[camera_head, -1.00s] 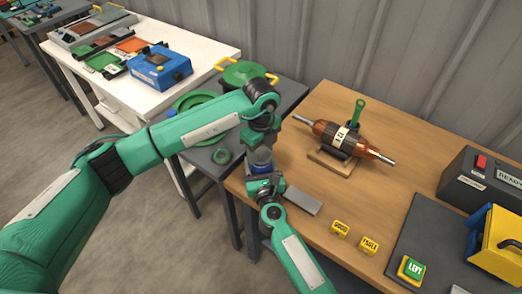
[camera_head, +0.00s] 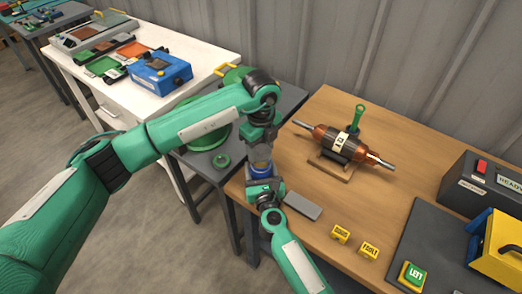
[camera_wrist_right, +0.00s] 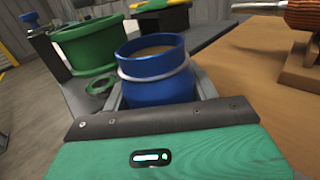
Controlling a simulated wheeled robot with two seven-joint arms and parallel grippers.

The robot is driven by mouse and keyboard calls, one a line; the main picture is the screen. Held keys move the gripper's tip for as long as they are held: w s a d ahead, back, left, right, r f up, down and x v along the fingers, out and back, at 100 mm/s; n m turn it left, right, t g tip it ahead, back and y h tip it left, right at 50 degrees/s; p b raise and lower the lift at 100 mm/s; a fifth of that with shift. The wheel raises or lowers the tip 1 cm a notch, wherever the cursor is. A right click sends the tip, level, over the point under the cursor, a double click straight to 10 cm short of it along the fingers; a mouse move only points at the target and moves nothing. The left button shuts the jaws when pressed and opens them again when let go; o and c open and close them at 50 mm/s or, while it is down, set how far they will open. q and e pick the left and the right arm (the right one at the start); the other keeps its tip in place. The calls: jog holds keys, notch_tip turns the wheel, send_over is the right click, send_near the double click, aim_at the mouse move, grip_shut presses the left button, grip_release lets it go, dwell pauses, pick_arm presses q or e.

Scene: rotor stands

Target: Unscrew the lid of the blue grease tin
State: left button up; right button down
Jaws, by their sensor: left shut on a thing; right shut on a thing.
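The blue grease tin (camera_head: 262,168) is upright at the left edge of the wooden table. In the right wrist view the tin (camera_wrist_right: 158,82) has an open mouth, with a tan fill inside and a pale ring around its neck. My right gripper (camera_head: 262,183) is shut on the tin from the near side, with its fingers along both sides. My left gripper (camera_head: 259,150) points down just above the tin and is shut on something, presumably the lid. The lid cannot be made out clearly in the head view and does not show in the wrist view.
A rotor (camera_head: 340,143) rests on a wooden stand to the right. A grey block (camera_head: 303,205) and two yellow cubes (camera_head: 341,234) lie nearer. A dark side table (camera_head: 206,165) with green parts stands left, and a white table (camera_head: 120,105) lies beyond.

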pick_arm(q)
notch_tip(320, 180, up, 2)
jog(key=shift+r, duration=0.1)
pick_arm(e)
jog(key=shift+f, duration=0.1)
jog(key=shift+c, duration=1.6)
grip_release()
